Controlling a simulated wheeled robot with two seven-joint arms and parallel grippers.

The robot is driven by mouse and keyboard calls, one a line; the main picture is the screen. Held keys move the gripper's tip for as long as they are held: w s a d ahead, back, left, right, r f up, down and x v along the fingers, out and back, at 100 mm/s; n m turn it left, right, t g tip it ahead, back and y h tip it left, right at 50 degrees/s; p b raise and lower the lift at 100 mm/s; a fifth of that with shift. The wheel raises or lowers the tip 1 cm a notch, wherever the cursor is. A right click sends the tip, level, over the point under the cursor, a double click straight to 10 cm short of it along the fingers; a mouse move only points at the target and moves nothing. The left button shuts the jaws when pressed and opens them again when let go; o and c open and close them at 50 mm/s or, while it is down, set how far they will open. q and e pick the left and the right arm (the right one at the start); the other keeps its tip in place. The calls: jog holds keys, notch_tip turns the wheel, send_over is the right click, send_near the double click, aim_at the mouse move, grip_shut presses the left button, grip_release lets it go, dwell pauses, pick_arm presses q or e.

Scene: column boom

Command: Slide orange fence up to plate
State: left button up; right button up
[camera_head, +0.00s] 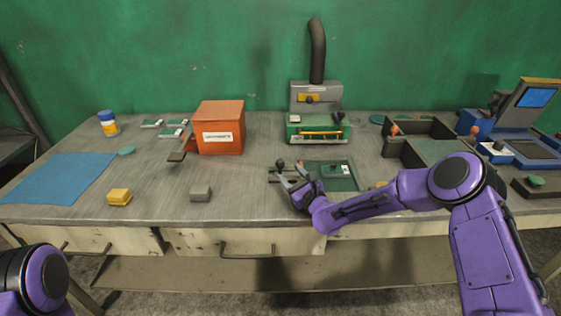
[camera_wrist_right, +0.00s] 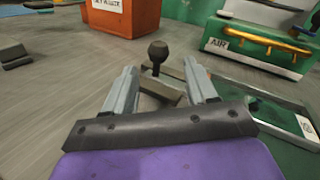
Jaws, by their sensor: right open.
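My right gripper (camera_head: 290,175) is over the front middle of the bench, at the left end of a green board (camera_head: 316,168). A small plate (camera_head: 338,170) with a pale label lies on that board. In the right wrist view the gripper (camera_wrist_right: 160,66) is open. A brownish-grey block with a black ball knob (camera_wrist_right: 157,54) stands between and just beyond its fingers, not visibly gripped. The knob also shows in the head view (camera_head: 280,163). I cannot make out a clearly orange fence; the fingers hide part of the block. My left gripper is out of view.
An orange box (camera_head: 220,130) stands left of centre. A green machine (camera_head: 318,128) stands behind the board. A dark divided tray (camera_head: 425,128) with orange knobs is to the right. A grey block (camera_head: 200,193) and yellow block (camera_head: 119,197) lie front left. Bare bench lies between.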

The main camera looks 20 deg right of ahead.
aim_at(282, 166)
jog(key=w, duration=0.2)
jog(key=w+a, duration=0.1)
jog(key=w, duration=0.1)
jog(key=w+p, duration=0.1)
jog(key=w, duration=0.1)
jog(key=shift+w+a, duration=0.4)
jog(key=shift+w, duration=0.5)
grip_shut()
jog(key=d+b, duration=0.1)
jog(key=d, duration=0.1)
jog(key=s+d+b, duration=0.1)
jog(key=d, duration=0.1)
jog(key=d+b, duration=0.1)
jog(key=d, duration=0.1)
jog(key=shift+s+d+f, duration=0.1)
jog(key=shift+s, duration=0.2)
jog(key=shift+s+d, duration=0.1)
jog(key=shift+d, duration=0.2)
